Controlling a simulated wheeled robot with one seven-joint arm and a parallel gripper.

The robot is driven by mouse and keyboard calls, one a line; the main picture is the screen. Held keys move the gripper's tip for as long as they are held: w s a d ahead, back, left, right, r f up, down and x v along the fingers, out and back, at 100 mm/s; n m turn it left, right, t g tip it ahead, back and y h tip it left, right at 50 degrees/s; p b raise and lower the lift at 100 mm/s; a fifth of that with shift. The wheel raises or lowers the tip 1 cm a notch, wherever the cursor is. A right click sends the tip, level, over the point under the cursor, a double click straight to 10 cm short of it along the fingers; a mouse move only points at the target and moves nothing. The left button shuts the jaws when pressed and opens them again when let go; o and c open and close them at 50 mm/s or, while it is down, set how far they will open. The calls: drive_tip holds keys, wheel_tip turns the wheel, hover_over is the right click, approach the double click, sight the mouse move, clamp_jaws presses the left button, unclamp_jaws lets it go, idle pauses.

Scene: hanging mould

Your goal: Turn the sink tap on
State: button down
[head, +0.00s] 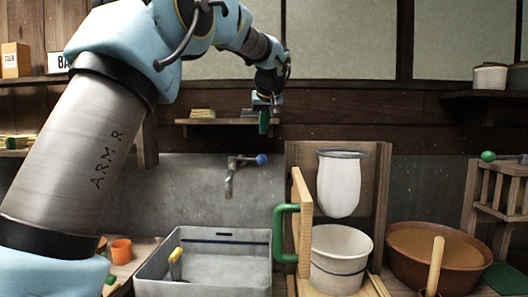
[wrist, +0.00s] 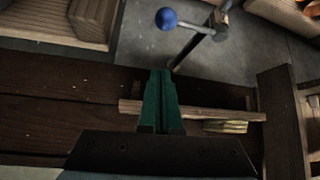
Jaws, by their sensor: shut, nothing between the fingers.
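The sink tap (head: 236,172) is a grey metal spout on the wall with a blue ball knob (head: 262,159) on its right side. In the wrist view the tap (wrist: 205,35) and its blue knob (wrist: 166,18) lie beyond the fingertips, apart from them. Below it in the head view is a grey sink (head: 215,236). My gripper (head: 264,130) has green fingers and hangs above the knob, in front of the wall. In the wrist view my gripper (wrist: 160,74) shows its fingers together, with nothing between them.
A small wooden shelf (head: 228,121) is just behind my gripper. Right of the sink stands a wooden frame (head: 382,190) with a white hanging bag (head: 338,185), a white bucket (head: 340,262) and a green handle (head: 279,235). A brown tub (head: 435,249) is further right.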

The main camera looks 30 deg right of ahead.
sight(248, 159)
drive_tip(key=p+x, duration=0.4)
drive_tip(key=x, duration=0.6)
drive_tip(key=shift+s+a+f, duration=0.15)
drive_tip(key=shift+s+a, duration=0.1)
drive_tip(key=shift+s, duration=0.35)
drive_tip(key=shift+s+a+f, duration=0.15)
drive_tip(key=shift+s+a, duration=0.05)
drive_tip(key=shift+s, duration=0.45)
drive_tip(key=shift+s+a+f, duration=0.15)
drive_tip(key=shift+s+a, duration=0.1)
drive_tip(key=shift+s, duration=0.35)
drive_tip(key=shift+s, duration=0.1)
